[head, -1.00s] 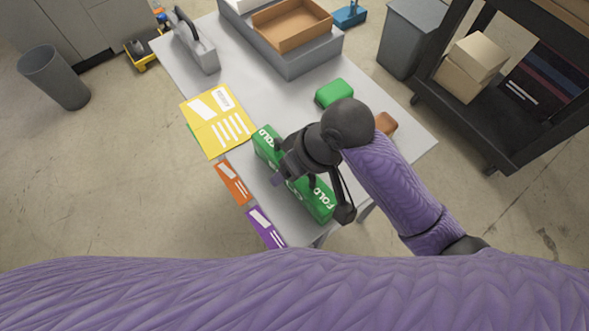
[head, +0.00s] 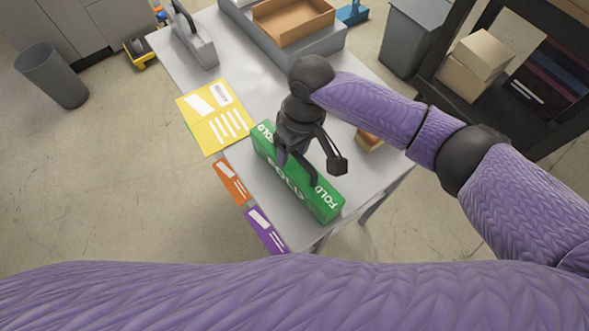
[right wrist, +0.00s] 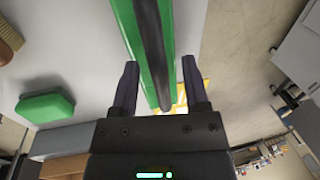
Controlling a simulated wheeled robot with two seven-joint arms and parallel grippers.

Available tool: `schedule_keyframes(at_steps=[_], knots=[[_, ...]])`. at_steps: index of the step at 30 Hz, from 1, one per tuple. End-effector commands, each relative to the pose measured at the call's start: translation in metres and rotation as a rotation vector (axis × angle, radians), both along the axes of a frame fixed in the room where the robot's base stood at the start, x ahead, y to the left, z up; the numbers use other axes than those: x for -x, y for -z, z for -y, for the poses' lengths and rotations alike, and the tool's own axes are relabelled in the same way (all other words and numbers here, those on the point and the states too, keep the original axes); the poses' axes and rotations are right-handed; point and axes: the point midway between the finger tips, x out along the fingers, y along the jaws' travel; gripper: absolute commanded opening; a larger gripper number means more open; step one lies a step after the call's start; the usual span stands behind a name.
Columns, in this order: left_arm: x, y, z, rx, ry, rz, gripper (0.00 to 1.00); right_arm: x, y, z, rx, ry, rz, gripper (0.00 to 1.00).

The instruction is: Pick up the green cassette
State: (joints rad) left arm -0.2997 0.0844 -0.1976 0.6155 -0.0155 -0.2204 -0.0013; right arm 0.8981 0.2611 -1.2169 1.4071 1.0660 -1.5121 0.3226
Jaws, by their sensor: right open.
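The green cassette (head: 330,205) is a long green box with white "FOLD" lettering, lying near the front edge of the grey table. My right gripper (head: 298,170) is over its middle, pointing down, with its fingers apart. In the right wrist view, the green cassette (right wrist: 122,12) runs lengthwise between the two open fingers of my right gripper (right wrist: 160,80), with a dark strip along it. Gaps show between it and the fingers there. The gripper hides part of its top in the head view. My left gripper is not in view.
Yellow (head: 215,118), orange (head: 231,181) and purple (head: 266,230) labelled items line the table's (head: 255,85) left edge. A small green block (right wrist: 45,107) and a brown one (head: 368,140) are close by. A grey tray with a cardboard box (head: 295,22) stands at the back.

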Motion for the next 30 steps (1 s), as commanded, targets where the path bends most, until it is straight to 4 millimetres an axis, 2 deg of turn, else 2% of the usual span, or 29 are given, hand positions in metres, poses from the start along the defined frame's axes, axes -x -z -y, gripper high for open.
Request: schedule_keyframes(at_steps=[6,14,30], knots=[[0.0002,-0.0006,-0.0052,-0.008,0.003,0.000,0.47,0.0001,0.0001,-0.0004,-0.001,-0.001,0.002,0.57],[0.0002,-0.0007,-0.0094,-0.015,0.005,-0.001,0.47,0.0000,-0.0001,-0.0003,-0.001,-0.001,0.002,0.01],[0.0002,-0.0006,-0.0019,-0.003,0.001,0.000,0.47,-0.0002,-0.0002,-0.0002,-0.001,-0.001,0.002,0.00]])
